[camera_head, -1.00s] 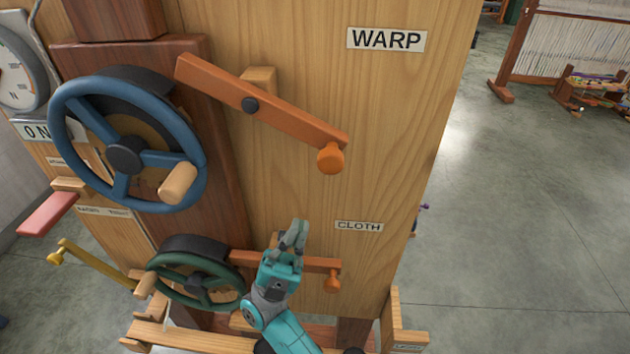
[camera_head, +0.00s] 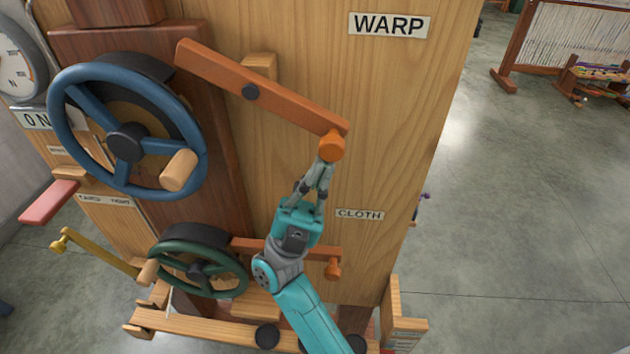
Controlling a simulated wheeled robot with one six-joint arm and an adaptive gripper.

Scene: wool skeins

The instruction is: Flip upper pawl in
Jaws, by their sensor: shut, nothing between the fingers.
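The upper pawl (camera_head: 290,105) is a long orange wooden bar on a dark pivot, below and left of the WARP sign (camera_head: 389,24). It slopes down to the right and ends in an orange knob (camera_head: 332,146). Its left end is up near the blue handwheel (camera_head: 127,142), apart from the wheel's rim in the picture. My teal gripper (camera_head: 325,163) is shut and empty, with its fingertips just under the knob. They look close to or touching it; I cannot tell which. A lower orange pawl (camera_head: 270,246) is partly hidden behind my gripper.
The green handwheel (camera_head: 199,272) sits lower left, with a yellow lever (camera_head: 95,250) beside it. A red handle (camera_head: 50,202) juts out at the left. The CLOTH sign (camera_head: 360,214) is right of my gripper. Open floor (camera_head: 520,220) lies to the right.

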